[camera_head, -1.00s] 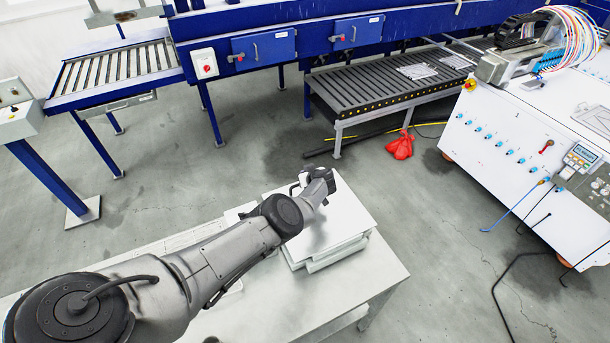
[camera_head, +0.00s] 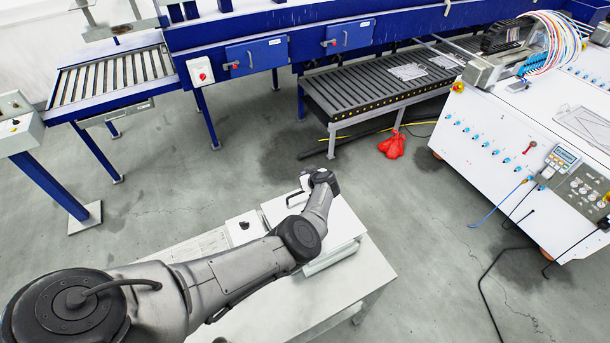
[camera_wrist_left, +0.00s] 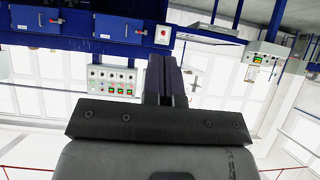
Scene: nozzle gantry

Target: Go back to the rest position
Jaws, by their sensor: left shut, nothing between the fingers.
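My left arm reaches in from the left in the head view, over a white table (camera_head: 375,275). Its wrist end is above a stack of white plates or boxes (camera_head: 345,225). The fingers are mostly hidden behind the wrist there. In the left wrist view my left gripper (camera_wrist_left: 163,65) is shut, its two dark fingers side by side with nothing between them. My right gripper is in neither view.
A white machine (camera_head: 500,135) with hoses is at right. A white control post (camera_head: 15,125) is at far left. Open floor surrounds the table.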

